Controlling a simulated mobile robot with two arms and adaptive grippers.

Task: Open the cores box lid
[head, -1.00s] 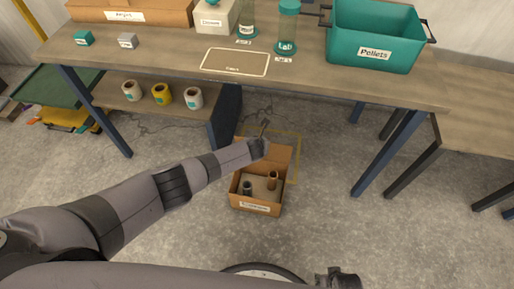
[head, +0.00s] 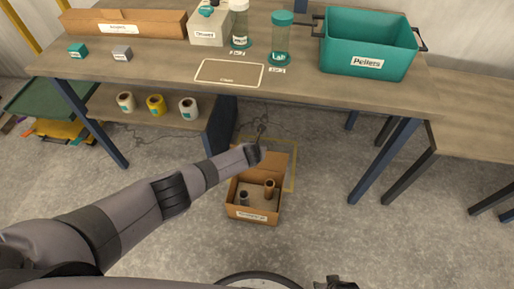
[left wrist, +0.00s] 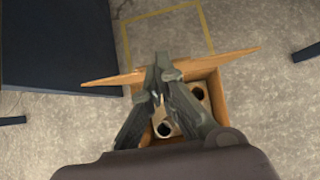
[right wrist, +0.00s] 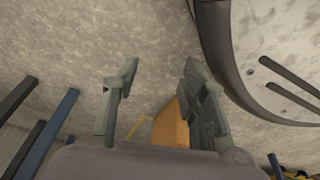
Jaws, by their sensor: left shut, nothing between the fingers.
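The cardboard cores box (head: 252,214) stands on the floor in front of the workbench, with a label on its near side. Its lid (head: 270,164) stands up along the far edge, and two brown and grey cores (head: 269,189) show inside. In the left wrist view the lid (left wrist: 112,79) is seen nearly edge-on. My left gripper (head: 257,150) is shut and empty at the lid's upper left; its fingertips (left wrist: 162,62) overlap the lid, and contact is unclear. My right gripper (right wrist: 160,78) is open and empty, away from the box, part of which shows in the right wrist view (right wrist: 171,124).
The workbench (head: 300,92) stands behind the box, with a teal pellets bin (head: 367,63) on top. Its lower shelf holds several rolls (head: 156,104). A dark blue bench panel (head: 220,125) stands left of the box. The floor right of the box is clear.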

